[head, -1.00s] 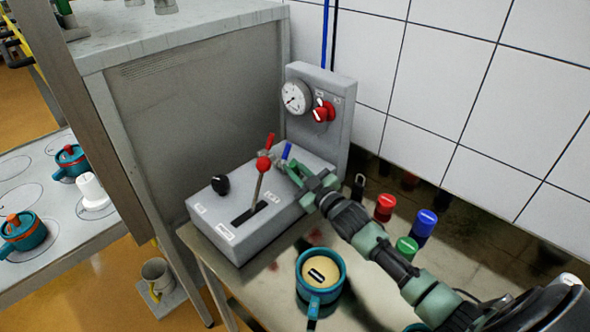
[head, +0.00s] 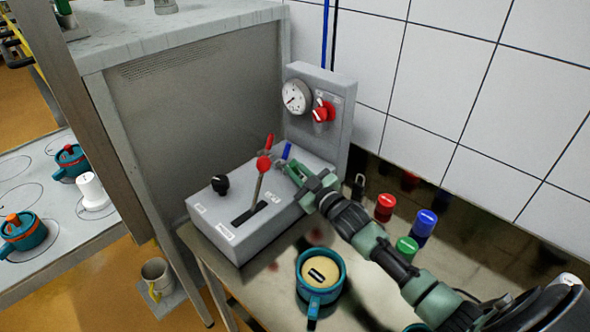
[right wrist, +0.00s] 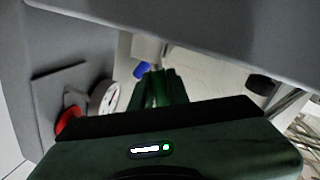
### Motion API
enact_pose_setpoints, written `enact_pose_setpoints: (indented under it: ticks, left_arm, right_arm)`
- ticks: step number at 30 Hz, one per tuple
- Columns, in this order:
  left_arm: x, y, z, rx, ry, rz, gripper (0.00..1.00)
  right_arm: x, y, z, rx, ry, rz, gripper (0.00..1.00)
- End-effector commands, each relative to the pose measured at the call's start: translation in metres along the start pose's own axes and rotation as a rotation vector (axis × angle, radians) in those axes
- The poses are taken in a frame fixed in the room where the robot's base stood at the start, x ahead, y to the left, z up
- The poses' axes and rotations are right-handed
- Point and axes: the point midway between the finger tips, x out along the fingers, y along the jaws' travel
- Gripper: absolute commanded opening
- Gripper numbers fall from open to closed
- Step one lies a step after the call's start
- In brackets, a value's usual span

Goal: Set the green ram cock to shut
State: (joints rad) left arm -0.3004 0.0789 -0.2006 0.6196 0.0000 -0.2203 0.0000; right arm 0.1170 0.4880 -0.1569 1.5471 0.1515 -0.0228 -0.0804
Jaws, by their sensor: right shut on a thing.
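A grey control box (head: 230,240) stands on the metal table, with a red-handled cock (head: 269,142) and a blue-handled cock (head: 287,150) in a row at its back. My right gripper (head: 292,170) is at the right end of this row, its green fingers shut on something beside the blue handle. The green ram cock cannot be made out apart from the green fingers, so its position cannot be told. In the right wrist view the fingers (right wrist: 157,88) are close together, with the blue handle (right wrist: 142,70) just left of them. My left gripper is not in view.
The box also carries a red-balled lever (head: 263,164) and a black knob (head: 220,184). Behind are a gauge (head: 296,97) and a red knob (head: 323,112). A teal pot (head: 308,282) and red (head: 385,207), blue (head: 424,222) and green (head: 407,248) cylinders stand nearby.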

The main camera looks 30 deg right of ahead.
Motion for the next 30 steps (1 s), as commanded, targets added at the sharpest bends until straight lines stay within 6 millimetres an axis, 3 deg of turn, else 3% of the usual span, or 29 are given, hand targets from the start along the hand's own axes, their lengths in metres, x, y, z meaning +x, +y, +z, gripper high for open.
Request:
enact_pose_setpoints:
  ticks: [14, 30]
  left_arm:
    - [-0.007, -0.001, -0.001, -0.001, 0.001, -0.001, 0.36]
    - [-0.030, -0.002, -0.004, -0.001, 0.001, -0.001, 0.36]
  right_arm:
    - [0.000, 0.003, -0.001, 0.055, -0.013, -0.006, 0.00]
    - [0.005, 0.022, 0.005, 0.469, -0.098, -0.043, 0.00]
